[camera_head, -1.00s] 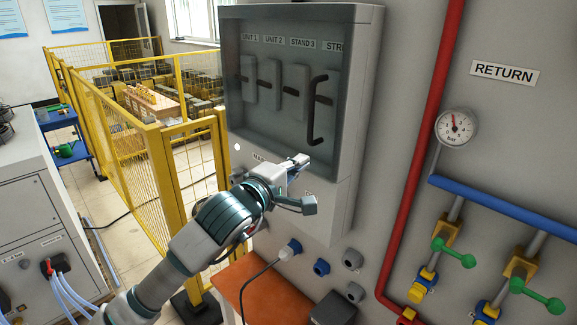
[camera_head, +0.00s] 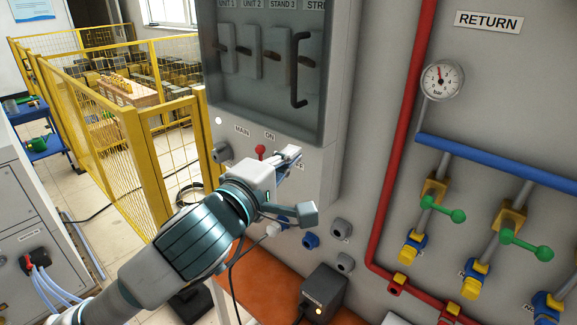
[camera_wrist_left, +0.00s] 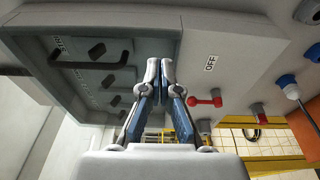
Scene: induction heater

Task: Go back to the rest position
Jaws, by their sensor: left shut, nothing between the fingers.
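My left gripper (camera_head: 291,156) is in front of the lower part of the grey switch cabinet (camera_head: 333,120) in the head view. Its fingers are together and empty; they also show side by side in the left wrist view (camera_wrist_left: 160,72). A small red lever (camera_head: 260,150) shows just behind the gripper, and in the left wrist view a red handle (camera_wrist_left: 204,101) lies to the right of the fingers, apart from them. My right gripper is in neither view.
A red pipe (camera_head: 402,120), a pressure gauge (camera_head: 442,80) and green-handled valves (camera_head: 441,209) are on the wall at right. A yellow mesh fence (camera_head: 100,150) stands at left. An orange table (camera_head: 257,280) with a black box (camera_head: 324,291) is below the gripper.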

